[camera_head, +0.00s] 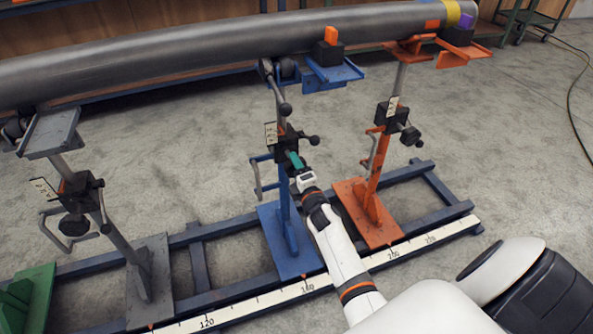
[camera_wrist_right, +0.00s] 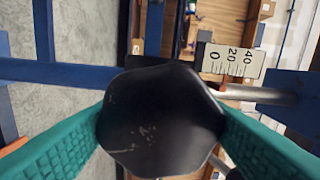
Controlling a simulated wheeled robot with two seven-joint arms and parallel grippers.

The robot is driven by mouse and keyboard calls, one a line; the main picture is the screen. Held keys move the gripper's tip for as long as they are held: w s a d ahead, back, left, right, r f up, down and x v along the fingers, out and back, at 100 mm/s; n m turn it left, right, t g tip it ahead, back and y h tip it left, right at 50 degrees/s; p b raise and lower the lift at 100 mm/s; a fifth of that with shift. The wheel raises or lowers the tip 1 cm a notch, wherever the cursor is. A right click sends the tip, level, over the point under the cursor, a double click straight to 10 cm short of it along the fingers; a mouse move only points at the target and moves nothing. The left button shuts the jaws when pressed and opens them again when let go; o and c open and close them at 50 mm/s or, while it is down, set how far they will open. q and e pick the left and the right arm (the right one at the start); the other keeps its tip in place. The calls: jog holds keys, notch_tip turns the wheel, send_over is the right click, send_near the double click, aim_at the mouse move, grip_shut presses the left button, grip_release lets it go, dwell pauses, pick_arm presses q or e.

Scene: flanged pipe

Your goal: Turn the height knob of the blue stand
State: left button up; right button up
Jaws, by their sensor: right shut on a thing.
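The blue stand (camera_head: 286,222) stands on the floor rail in the middle of the head view, with a black clamp block (camera_head: 286,143) on its post. My right gripper (camera_head: 295,160) reaches up to this block from below right, its teal fingers at the block. In the right wrist view, the black lobed height knob (camera_wrist_right: 160,118) fills the middle, with a teal finger against each side. The right gripper is shut on it. In the head view the knob is mostly hidden by the fingers. My left gripper is not in view.
A grey pipe (camera_head: 160,62) lies across the stands. An orange stand (camera_head: 372,195) is close on the right, a grey stand (camera_head: 148,265) on the left. A white scale (camera_wrist_right: 231,61) shows beside the knob.

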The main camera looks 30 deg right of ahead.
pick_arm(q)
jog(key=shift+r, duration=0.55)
pick_arm(e)
jog(key=shift+f+n, duration=0.1)
jog(key=shift+n, duration=0.2)
jog(key=o, duration=1)
jog(key=shift+s+a, duration=0.1)
jog(key=shift+s, duration=0.1)
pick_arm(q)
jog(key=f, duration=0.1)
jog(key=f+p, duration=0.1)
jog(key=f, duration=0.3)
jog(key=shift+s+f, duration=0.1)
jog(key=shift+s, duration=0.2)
pick_arm(e)
jog(key=v, duration=1.1)
jog(key=shift+s+a, duration=0.15)
jog(key=shift+s, duration=0.2)
